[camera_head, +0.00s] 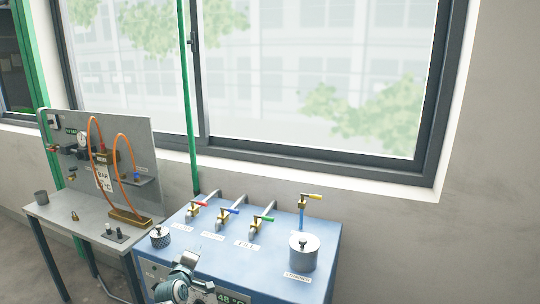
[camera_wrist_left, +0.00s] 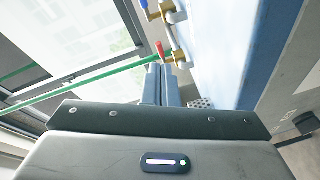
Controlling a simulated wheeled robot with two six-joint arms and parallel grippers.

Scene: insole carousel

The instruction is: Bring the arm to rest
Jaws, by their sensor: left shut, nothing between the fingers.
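My left gripper (camera_head: 187,259) shows at the bottom of the head view, in front of the blue cabinet (camera_head: 325,240). In the left wrist view its two fingers (camera_wrist_left: 161,84) are together, with nothing between them. Part of the blue cabinet (camera_wrist_left: 222,40) lies beyond the fingers at the upper right of that view. I cannot tell how far the fingers are from it. My right gripper is in neither view.
The cabinet top carries valves with red (camera_head: 200,204), blue (camera_head: 230,211) and green (camera_head: 264,218) handles, a metal cylinder (camera_head: 304,252) and a knurled knob (camera_head: 160,237). A grey bench (camera_head: 75,235) with orange hoses (camera_head: 121,150) stands left. A green pipe (camera_head: 188,110) rises behind.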

